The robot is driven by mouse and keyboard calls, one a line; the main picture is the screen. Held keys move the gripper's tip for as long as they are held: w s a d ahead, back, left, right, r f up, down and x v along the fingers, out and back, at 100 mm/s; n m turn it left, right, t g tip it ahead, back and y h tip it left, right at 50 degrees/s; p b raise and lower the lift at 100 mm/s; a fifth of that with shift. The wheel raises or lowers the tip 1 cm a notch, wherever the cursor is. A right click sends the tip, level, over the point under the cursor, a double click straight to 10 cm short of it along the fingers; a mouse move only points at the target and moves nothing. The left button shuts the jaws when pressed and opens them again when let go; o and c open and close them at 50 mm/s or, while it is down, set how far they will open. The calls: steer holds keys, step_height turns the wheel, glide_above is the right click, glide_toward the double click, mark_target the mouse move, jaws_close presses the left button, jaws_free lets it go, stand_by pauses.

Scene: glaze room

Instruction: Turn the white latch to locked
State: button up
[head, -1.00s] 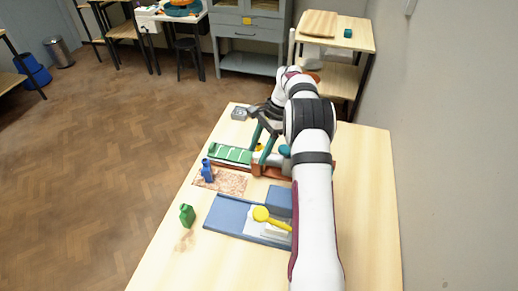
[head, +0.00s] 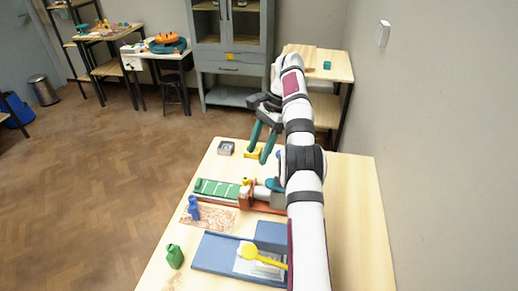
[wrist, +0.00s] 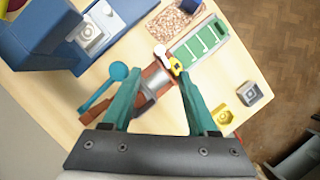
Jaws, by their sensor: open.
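I cannot tell for sure which part is the white latch. A small white round-ended piece (wrist: 160,50) sits beside a black-and-yellow part (wrist: 177,66) at the end of the green slotted strip (wrist: 203,46). The strip also shows in the head view (head: 216,188), joined to a rust-brown mount (head: 245,196) with a grey cylinder (wrist: 157,77). My gripper (head: 258,155) is open and empty, pointing down above the table's far part, beyond the mount in the head view. In the wrist view its teal fingers (wrist: 157,76) stand apart, with the mount showing between them.
A teal ball-ended lever (wrist: 118,71) lies beside the mount. A yellow block (wrist: 222,120) and a grey block (head: 226,148) stand at the far end.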

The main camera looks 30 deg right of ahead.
steer(key=shift+c, duration=1.2)
steer(key=shift+s+d+f+m+h, duration=0.15)
steer(key=shift+m+h, duration=0.05)
steer(key=shift+m, duration=0.25)
steer(key=shift+s+d+f+m+h, duration=0.1)
steer(key=shift+f+m+h, duration=0.1)
steer(key=shift+m, duration=0.25)
steer(key=shift+c, duration=1.1)
steer(key=m, duration=0.1)
steer(key=f+m+h, duration=0.1)
steer(key=m, duration=0.1)
steer(key=s+m+t, duration=0.1)
steer(key=m, duration=0.1)
steer(key=shift+f, duration=0.3)
jaws_close()
steer(key=m+t+h, duration=0.1)
steer(key=m, duration=0.3)
glide_toward(252, 192)
steer(key=x, duration=0.6)
steer(key=shift+s, duration=0.25)
steer(key=shift+w, duration=0.1)
